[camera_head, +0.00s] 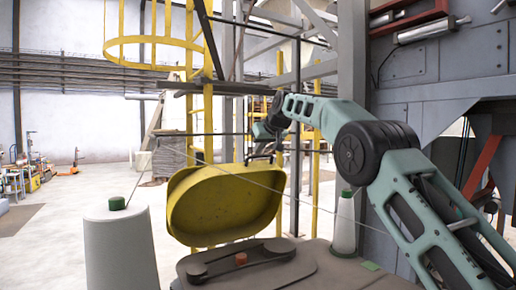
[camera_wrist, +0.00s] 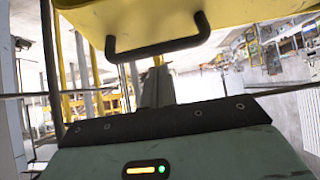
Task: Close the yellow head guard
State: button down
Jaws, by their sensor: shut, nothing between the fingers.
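The yellow head guard (camera_head: 225,205) stands raised and open in the head view, its hollow inner side facing me. It is behind the dark cover with the pulleys (camera_head: 240,262). In the wrist view part of the yellow guard (camera_wrist: 240,12) shows at the top, with its black bar handle (camera_wrist: 158,48) below the yellow edge. My gripper (camera_head: 262,132) is small and partly hidden at the far end of my arm, just above the guard's top edge. It is shut and empty. The handle is in front of the wrist camera; I cannot tell whether they touch.
A white thread cone (camera_head: 120,250) stands at the front left and a smaller cone (camera_head: 343,225) at the right. A thin thread crosses in front of the guard. A grey column (camera_head: 352,60) and yellow ladder cage (camera_head: 150,42) stand behind. Open floor lies at the left.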

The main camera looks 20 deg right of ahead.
jog(key=shift+s+d+f, duration=0.15)
jog(key=shift+s+f, duration=0.2)
jog(key=shift+s, duration=0.4)
jog(key=shift+b, duration=0.45)
